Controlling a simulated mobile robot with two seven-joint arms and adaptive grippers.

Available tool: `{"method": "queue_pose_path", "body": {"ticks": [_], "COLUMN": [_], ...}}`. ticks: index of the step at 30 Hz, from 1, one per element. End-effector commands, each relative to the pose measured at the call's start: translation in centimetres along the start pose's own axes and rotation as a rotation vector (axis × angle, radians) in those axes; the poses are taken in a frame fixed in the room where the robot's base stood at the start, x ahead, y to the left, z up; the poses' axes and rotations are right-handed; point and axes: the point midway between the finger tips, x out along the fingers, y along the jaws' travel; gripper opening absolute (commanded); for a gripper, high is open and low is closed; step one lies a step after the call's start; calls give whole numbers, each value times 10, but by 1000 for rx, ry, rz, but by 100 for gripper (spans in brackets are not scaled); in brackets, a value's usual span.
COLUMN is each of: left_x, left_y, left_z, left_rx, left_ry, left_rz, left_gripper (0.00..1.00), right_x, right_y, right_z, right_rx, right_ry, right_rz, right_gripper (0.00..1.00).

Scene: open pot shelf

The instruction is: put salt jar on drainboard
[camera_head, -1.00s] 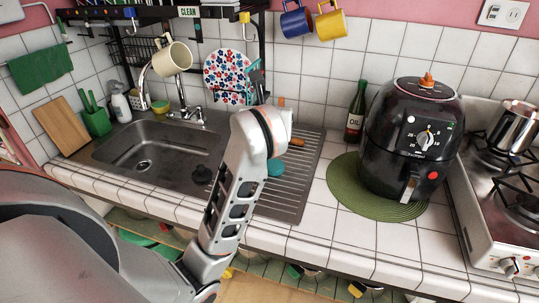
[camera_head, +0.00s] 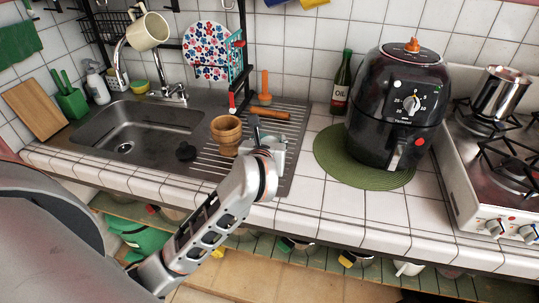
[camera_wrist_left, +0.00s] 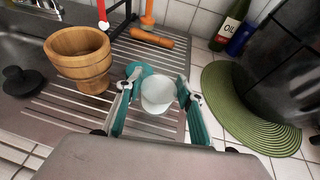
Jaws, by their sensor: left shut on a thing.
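My left gripper (camera_head: 267,139) is over the right part of the ribbed metal drainboard (camera_head: 287,172), beside the sink. In the left wrist view its teal-padded fingers (camera_wrist_left: 157,88) are shut on a small white, rounded thing (camera_wrist_left: 158,98) with a teal part behind it, which I take to be the salt jar. Whether its bottom touches the drainboard is hidden. A wooden mortar-like pot (camera_head: 226,131) stands just left of the gripper on the drainboard, and it also shows in the left wrist view (camera_wrist_left: 82,62). My right gripper is not in view.
A wooden rolling-pin-like piece (camera_head: 263,113) lies at the drainboard's back. The sink (camera_head: 140,130) with a black plug (camera_head: 186,151) is to the left. A green round mat (camera_head: 333,165), black air fryer (camera_head: 398,105) and oil bottle (camera_head: 341,85) are to the right.

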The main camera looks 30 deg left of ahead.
Motion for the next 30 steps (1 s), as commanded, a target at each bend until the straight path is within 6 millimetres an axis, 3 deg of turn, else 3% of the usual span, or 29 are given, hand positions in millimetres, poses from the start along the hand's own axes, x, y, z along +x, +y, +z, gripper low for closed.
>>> {"method": "queue_pose_path", "body": {"ticks": [11,25,26,27,30], "left_x": [16,19,18,18,18], "left_y": [0,0,0,0,0], "left_z": [-40,-46,-45,-45,-44], "left_rx": [1,-1,-1,-1,-1], "left_ry": [0,-1,0,0,0], "left_rz": [1,0,0,0,0], "left_gripper": [12,12,45,54,54], "right_x": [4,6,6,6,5], "right_y": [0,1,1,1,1], "right_z": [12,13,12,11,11], "right_rx": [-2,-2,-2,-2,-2], "right_ry": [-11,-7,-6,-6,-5], "right_rz": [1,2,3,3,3], "right_gripper": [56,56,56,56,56]}}
